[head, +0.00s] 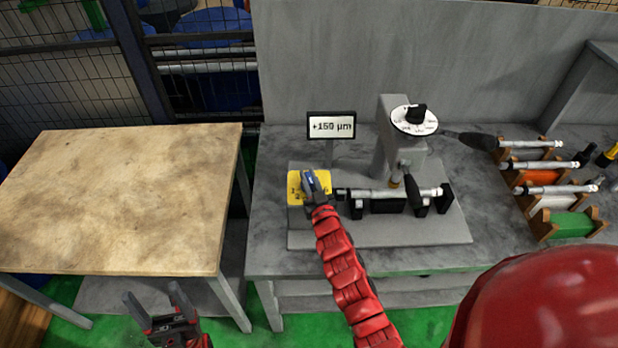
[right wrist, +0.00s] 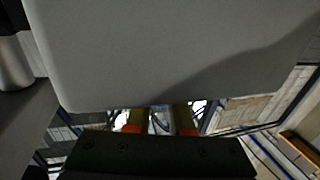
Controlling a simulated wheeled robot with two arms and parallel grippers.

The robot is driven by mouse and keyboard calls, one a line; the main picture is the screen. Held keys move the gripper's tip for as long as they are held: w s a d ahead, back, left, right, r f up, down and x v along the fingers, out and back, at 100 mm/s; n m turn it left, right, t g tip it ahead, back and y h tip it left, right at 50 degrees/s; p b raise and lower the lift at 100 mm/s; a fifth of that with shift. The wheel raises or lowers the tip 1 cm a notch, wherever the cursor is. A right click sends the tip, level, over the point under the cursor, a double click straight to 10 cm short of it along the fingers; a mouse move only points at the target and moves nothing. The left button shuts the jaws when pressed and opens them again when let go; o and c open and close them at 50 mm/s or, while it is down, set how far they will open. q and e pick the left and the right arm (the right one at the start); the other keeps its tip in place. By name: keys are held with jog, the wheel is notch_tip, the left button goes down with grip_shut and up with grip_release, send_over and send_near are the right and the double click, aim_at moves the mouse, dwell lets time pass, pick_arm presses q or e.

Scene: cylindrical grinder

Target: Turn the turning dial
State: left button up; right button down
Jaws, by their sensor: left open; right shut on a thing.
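A yellow block with dark printed marks (head: 295,190) sits at the left end of the grinder's grey base, and its numbers look like dial markings. My right gripper (head: 313,184) is over this yellow dial, shut on its middle part, which the gripper hides. In the right wrist view, my right gripper's fingers (right wrist: 160,122) show below a large grey surface, and the held part is not clear. A white round dial with a black knob (head: 414,119) stands on top of the grinder column. My left gripper (head: 155,298) is open and empty, low in front of the wooden table.
A small display (head: 331,126) reads +150 µm. A metal shaft (head: 390,193) lies across black holders right of the yellow block. Racks with more shafts (head: 545,190) stand on the bench's right. The wooden table (head: 120,200) at left is bare.

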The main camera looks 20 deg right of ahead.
jog(key=n+y+p, duration=0.1)
jog(key=y+p, duration=0.1)
jog(key=n+y+p, duration=0.1)
jog(key=p, duration=0.2)
jog(key=shift+r+g+y, duration=0.15)
jog(key=shift+g+y, duration=0.15)
jog(key=shift+y, duration=0.1)
jog(key=shift+n+y+p, duration=0.45)
jog(key=shift+n+y, duration=0.05)
jog(key=shift+a+f+n+y, duration=0.1)
jog(key=shift+f+n+y, duration=0.1)
jog(key=shift+n+y, duration=0.55)
jog(key=shift+n+g+y, duration=0.65)
jog(key=shift+g+y, duration=0.15)
jog(key=shift+y, duration=0.45)
jog(key=shift+s, duration=0.1)
jog(key=c, duration=0.8)
grip_release()
